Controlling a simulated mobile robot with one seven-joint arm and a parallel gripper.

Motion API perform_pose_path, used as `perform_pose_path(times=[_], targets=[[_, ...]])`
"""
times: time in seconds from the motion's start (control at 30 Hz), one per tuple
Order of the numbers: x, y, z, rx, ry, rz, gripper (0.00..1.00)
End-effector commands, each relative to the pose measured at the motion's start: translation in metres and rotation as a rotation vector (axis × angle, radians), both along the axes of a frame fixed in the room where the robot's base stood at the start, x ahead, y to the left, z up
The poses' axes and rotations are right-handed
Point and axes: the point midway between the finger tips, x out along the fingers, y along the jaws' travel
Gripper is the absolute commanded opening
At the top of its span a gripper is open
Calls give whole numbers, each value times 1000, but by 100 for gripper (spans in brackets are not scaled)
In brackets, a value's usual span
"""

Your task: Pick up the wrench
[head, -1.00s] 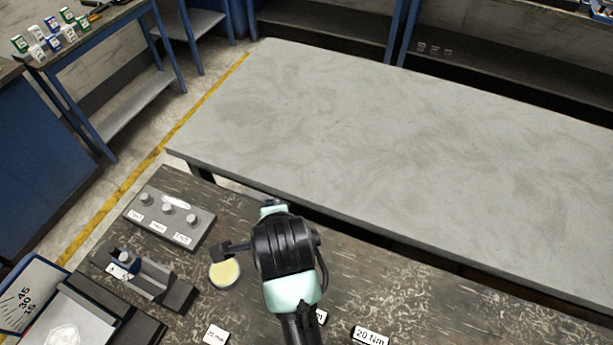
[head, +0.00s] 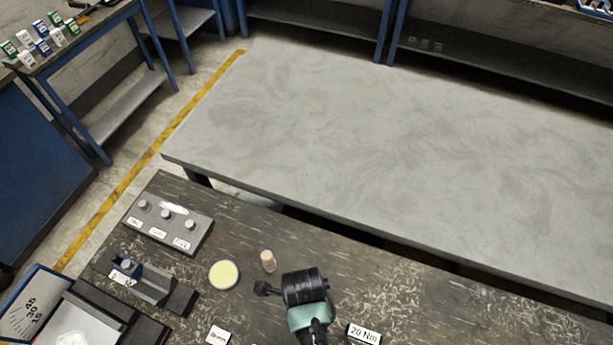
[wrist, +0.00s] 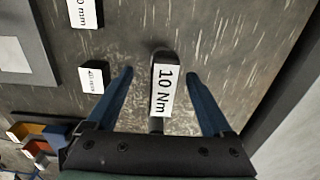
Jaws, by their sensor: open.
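In the wrist view, a dark, elongated piece with a rounded end (wrist: 165,57) lies between my fingers; it appears to be the wrench, though its full shape does not show. A white label reading "10 Nm" (wrist: 164,91) covers much of it, and a thin grey shaft runs down toward the gripper's palm. My gripper (wrist: 160,74) is open, with one blue finger on each side of this piece and a visible gap on both sides. In the head view my dark and mint-green arm covers this spot, so the fingers and the piece are hidden there.
A "20 Nm" label (head: 364,334) lies right of my arm. A yellow-topped round dish (head: 224,274), a small tan-topped peg (head: 268,261), a grey block with knobs (head: 170,222) and a dark fixture (head: 150,282) stand left. The grey table (head: 400,150) behind is bare.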

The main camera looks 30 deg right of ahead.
Motion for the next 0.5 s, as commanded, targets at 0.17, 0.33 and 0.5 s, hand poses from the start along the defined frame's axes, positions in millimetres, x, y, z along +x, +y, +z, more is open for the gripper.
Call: perform_pose_path(times=[0.17, 0.33, 0.5], targets=[[-1, -4, -16, 1, 2, -2, 85], [-2, -6, -38, 0, 1, 0, 85], [-1, -5, -49, 0, 0, 0, 85]])
